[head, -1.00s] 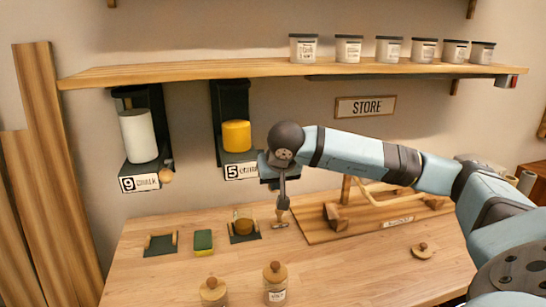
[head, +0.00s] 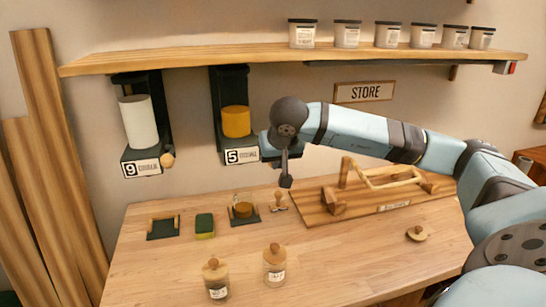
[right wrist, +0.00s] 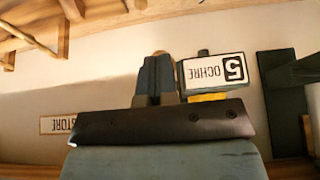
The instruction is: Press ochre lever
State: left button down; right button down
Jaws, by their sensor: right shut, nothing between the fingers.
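The ochre dispenser, a dark wall bracket with a yellow-orange cylinder (head: 236,121), hangs under the shelf. Its sign "5 OCHRE" (head: 241,156) is on its front and also shows upside down in the right wrist view (right wrist: 213,70). Its lever is not visible in the head view; my right wrist covers the area just right of the sign. My right gripper (head: 286,183) is shut and empty, pointing down, to the right of and below the sign, apart from it. In the right wrist view its fingers (right wrist: 158,75) stand beside the sign. My left gripper is not in view.
The chalk dispenser (head: 139,122) with its wooden knob (head: 167,160) hangs to the left. On the table (head: 340,262) stand a green sponge (head: 204,226), two jars with wooden lids and a wooden rack (head: 385,205). The long shelf (head: 200,63) runs above.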

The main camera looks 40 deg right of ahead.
pick_arm(q)
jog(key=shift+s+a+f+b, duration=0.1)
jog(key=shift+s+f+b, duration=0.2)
jog(key=shift+b, duration=0.4)
pick_arm(e)
jog(key=s+a+r, duration=0.3)
jog(key=s+r, duration=0.3)
jog(key=r, duration=0.1)
jog(key=shift+s+a+r, duration=0.25)
jog(key=shift+s+a, duration=0.1)
jog(key=shift+a, duration=0.05)
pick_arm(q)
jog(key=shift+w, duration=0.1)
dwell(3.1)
